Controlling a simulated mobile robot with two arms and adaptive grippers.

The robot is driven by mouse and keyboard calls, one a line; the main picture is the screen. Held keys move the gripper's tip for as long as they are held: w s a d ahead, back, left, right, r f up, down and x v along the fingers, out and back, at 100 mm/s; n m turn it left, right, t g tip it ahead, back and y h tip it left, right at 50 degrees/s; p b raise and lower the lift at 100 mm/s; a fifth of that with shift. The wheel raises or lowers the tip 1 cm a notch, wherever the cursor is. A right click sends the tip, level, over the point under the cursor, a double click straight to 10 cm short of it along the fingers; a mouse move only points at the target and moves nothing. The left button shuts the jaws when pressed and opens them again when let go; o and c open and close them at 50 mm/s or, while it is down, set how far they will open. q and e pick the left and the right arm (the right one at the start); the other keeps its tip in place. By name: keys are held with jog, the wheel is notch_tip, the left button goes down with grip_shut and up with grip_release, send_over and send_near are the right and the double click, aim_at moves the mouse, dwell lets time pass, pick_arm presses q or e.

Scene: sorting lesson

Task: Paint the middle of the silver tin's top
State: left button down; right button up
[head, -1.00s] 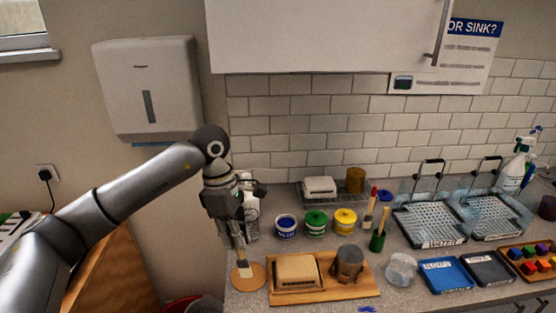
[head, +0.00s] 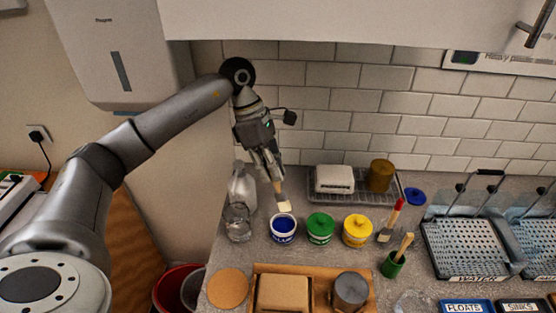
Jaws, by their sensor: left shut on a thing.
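The silver tin (head: 350,290) stands on the wooden tray (head: 376,300) at the bottom of the head view, its flat round top facing up. My left gripper (head: 273,174) is shut on a paintbrush (head: 284,205), which points down with pale bristles. The bristle tip is at the back rim of the open blue paint pot (head: 283,230); whether it touches the pot I cannot tell. The tin is in front and to the right of the brush. My right gripper is out of view.
Green (head: 320,229) and yellow (head: 357,232) paint pots stand right of the blue one. A beige block (head: 283,294) shares the tray, beside a round cork mat (head: 228,288). A glass jar (head: 238,222) stands close left.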

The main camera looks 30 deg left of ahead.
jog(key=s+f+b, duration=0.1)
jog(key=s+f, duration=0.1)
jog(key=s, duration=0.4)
pick_arm(q)
notch_tip(320, 180, down, 6)
jog(key=b, duration=0.2)
jog(key=shift+s, duration=0.15)
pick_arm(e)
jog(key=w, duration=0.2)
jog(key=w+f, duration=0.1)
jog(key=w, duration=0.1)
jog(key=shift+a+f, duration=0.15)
pick_arm(q)
jog(key=shift+f+b, duration=0.35)
jog(key=shift+f, duration=0.05)
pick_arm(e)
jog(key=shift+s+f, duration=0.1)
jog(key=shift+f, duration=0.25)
pick_arm(q)
jog(key=shift+f, duration=0.1)
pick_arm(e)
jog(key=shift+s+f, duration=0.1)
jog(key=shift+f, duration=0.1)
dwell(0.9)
